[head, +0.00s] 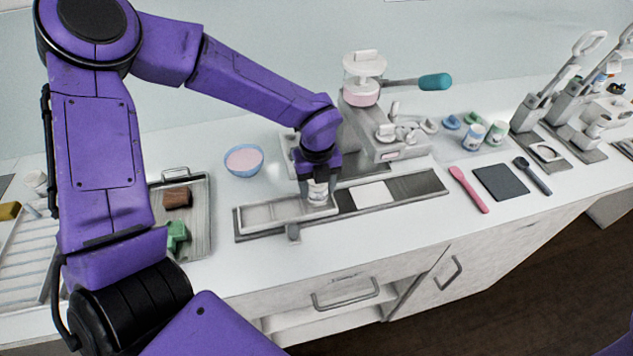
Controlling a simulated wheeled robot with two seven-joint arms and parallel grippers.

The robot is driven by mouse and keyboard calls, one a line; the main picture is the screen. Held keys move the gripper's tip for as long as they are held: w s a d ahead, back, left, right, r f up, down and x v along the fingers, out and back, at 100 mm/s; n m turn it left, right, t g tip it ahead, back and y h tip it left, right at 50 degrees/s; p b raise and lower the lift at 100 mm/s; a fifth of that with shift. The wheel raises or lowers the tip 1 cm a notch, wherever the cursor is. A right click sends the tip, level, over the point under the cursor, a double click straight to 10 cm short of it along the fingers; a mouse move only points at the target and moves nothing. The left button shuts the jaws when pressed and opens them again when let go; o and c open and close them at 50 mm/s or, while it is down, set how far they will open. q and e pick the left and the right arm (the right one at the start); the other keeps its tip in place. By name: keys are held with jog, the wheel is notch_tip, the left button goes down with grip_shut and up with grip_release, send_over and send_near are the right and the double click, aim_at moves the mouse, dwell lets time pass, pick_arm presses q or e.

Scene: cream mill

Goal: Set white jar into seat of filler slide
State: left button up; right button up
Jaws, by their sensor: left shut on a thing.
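My left gripper (317,182) points down over the filler slide (410,187), a long grey rail on the counter with a pale carriage (270,213) at its left part. The gripper is shut on a small white jar (318,197), which is partly hidden by the fingers. The jar is at the right end of the carriage. I cannot tell whether its base rests in the seat or is just above it. My right gripper is not in view.
The filler machine (362,110) with a teal-handled lever (434,82) stands behind the slide. A blue bowl (243,161) of pink cream is behind left. A tray (195,225) with brown and green blocks lies left. A pink spatula (468,188) and dark mat (499,182) lie right.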

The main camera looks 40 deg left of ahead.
pick_arm(q)
jog(key=shift+s+r, duration=0.3)
jog(key=shift+s, duration=0.35)
jog(key=shift+w+f, duration=0.2)
jog(key=shift+w, duration=0.2)
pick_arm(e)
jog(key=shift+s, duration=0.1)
pick_arm(q)
jog(key=shift+s, duration=0.2)
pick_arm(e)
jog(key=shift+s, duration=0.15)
pick_arm(q)
jog(key=shift+w+f+b, duration=0.2)
jog(key=shift+f+b, duration=0.1)
jog(key=shift+w, duration=0.15)
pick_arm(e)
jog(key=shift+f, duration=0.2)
pick_arm(q)
jog(key=shift+d+f+b, duration=0.1)
jog(key=shift+f+b, duration=0.4)
jog(key=shift+f, duration=0.05)
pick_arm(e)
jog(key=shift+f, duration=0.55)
